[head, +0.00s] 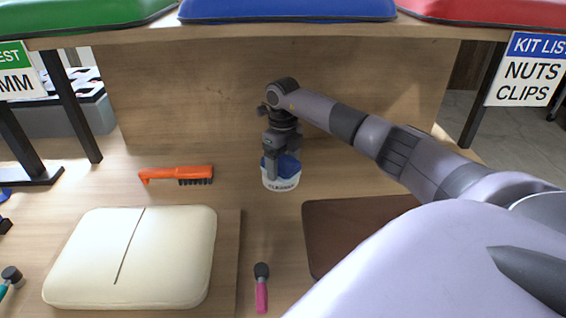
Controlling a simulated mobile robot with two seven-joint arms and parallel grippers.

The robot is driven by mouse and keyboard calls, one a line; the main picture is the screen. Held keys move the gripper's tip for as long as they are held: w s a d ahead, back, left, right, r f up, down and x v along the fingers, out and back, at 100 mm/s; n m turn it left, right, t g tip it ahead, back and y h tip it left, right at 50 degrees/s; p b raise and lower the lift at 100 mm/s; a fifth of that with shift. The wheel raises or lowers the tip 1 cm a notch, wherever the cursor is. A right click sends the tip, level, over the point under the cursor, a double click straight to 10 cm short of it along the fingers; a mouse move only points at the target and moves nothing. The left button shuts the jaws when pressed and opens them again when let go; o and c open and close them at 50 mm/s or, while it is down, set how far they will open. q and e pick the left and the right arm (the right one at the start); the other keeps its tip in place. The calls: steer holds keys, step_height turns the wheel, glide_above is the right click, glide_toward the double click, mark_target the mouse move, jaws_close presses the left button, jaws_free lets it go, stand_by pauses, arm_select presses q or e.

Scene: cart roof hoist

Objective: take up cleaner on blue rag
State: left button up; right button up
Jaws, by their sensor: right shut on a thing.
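A white container with a label that seems to read "CLEANER" (282,184) stands or hangs near the back panel, in the middle of the head view. Its upper part is blue (288,165); I cannot tell whether this is a lid or the blue rag. My right gripper (275,163) reaches down from above and is shut at the blue part. The fingers hide some of it. I cannot tell whether the container's base touches the surface. My left gripper is not in view.
An orange brush (178,174) lies to the left. A cream cushion with a slit (180,255) is at front left, a pink-handled tool (261,290) at front centre, a brown pad (345,225) at right. A shelf edge (270,29) overhangs above, with legs at both sides.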

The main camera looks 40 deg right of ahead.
mark_target(283, 163)
steer(key=shift+r+p, duration=3.05)
steer(key=shift+r, duration=0.5)
steer(key=shift+f, duration=0.1)
steer(key=shift+a+n, duration=0.5)
steer(key=shift+n, duration=0.1)
steer(key=s+a+r+n, duration=0.2)
steer(key=s+a+n, duration=0.3)
steer(key=a+n, duration=0.6)
steer(key=s+a+r+n, duration=0.2)
steer(key=s+a+n, duration=0.3)
steer(key=a+n, duration=0.7)
steer(key=n, duration=1)
steer(key=shift+s+n, duration=0.15)
steer(key=shift+n, duration=0.25)
